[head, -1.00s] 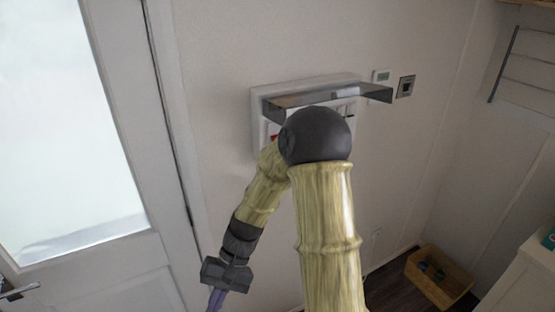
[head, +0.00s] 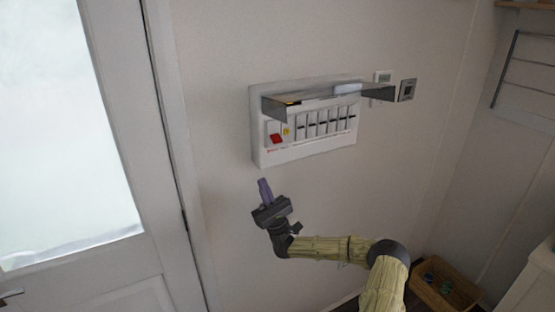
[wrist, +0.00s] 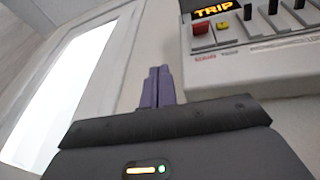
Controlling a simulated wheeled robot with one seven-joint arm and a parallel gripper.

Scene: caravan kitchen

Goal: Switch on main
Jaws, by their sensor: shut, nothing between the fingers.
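A white breaker panel (head: 258,140) is mounted on the wall, with a raised cover along its top. At its left end is a red main switch (head: 276,138), with a row of breakers (head: 325,124) to its right. In the wrist view the red switch (wrist: 200,28) sits under a lit "TRIP" display (wrist: 214,7), beside a small yellow button (wrist: 223,27). My gripper (head: 264,186) is shut and empty, its purple fingers pointing up, just below the panel's lower left corner and apart from it. The wrist view shows the shut fingers (wrist: 157,87) left of the panel.
A door (head: 110,150) with a bright pane stands at the left. The raised cover (head: 330,96) juts out above the breakers. Small wall controls (head: 407,90) are right of the panel. A wooden box (head: 440,288) sits on the floor at lower right.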

